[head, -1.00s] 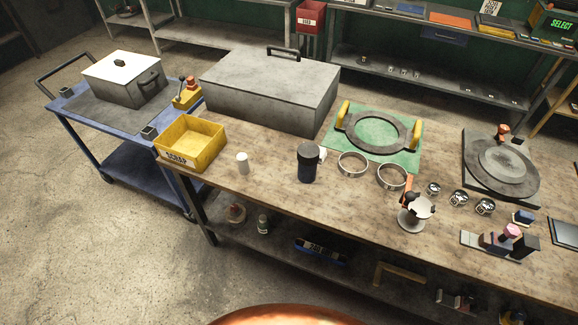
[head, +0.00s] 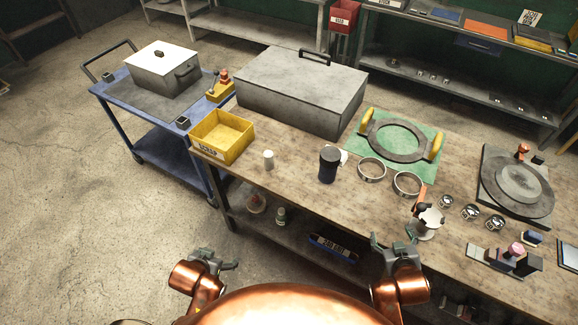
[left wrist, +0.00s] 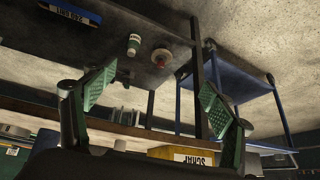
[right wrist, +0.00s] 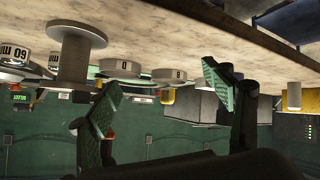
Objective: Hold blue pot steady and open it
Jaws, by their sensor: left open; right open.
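The blue pot (head: 329,165) is a dark blue cylinder with a black top, standing upright near the front edge of the workbench in the head view. Its top is closed. My left gripper (head: 214,259) is low in front of the bench, left of the pot and apart from it. Its fingers are spread and empty in the left wrist view (left wrist: 157,98). My right gripper (head: 401,247) is in front of the bench, right of the pot and apart from it. Its fingers are spread and empty in the right wrist view (right wrist: 160,98). I cannot make out the pot in either wrist view.
A large grey box (head: 300,92) is behind. Bench surface (head: 300,185) beside the pot is clear.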

